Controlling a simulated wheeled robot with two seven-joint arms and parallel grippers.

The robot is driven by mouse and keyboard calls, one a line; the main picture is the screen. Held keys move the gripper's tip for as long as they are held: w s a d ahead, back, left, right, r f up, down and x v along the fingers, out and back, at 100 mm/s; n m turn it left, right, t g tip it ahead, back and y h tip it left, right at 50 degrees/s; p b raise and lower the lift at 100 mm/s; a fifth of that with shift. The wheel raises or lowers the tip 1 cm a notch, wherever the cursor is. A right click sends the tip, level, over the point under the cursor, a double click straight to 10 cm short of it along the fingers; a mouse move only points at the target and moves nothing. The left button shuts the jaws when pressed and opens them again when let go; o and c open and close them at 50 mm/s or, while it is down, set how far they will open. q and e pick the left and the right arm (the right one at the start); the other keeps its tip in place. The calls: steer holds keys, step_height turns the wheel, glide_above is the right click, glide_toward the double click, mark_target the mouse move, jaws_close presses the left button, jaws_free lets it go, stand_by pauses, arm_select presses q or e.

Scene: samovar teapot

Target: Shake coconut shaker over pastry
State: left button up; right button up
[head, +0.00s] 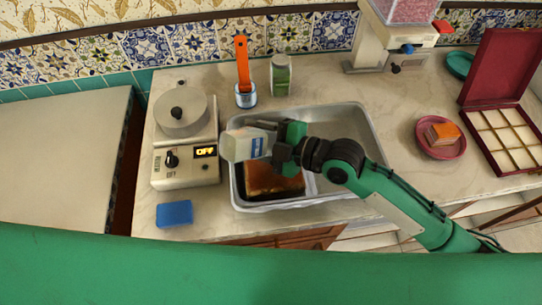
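The shaker (240,146) is a white container with a blue-marked label, held tipped on its side over the left part of the metal pan (362,125). My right gripper (272,146) is shut around its right end. The arm comes in from the right. The pastry (262,184), a brown-topped block, lies in the pan below and slightly right of the shaker. The gripper hides part of the pastry's top. I cannot make out any coconut on it. My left gripper is not in view.
A hot plate (172,180) with a display reading OFF stands left of the pan. A plate with cake (440,152) and a compartment box (500,128) stand right.

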mark_target(268, 154)
steer(key=shift+s+d, duration=1.7)
steer(key=shift+d, duration=0.05)
steer(key=shift+r, duration=0.1)
step_height(268, 154, up, 3)
steer(key=shift+f+p, duration=0.2)
steer(key=shift+p, duration=0.8)
step_height(268, 154, down, 3)
steer(key=b, duration=0.2)
steer(key=shift+b, duration=0.3)
steer(key=shift+r, duration=0.15)
steer(key=shift+s+a+r+p, duration=0.1)
steer(key=shift+a+p, duration=0.5)
steer(key=shift+a, duration=0.1)
steer(key=a+p, duration=0.1)
steer(key=a, duration=0.1)
steer(key=s+a, duration=0.1)
steer(key=a, duration=0.1)
steer(key=shift+a+p, duration=0.1)
steer(key=shift+p, duration=0.25)
steer(key=shift+a, duration=0.6)
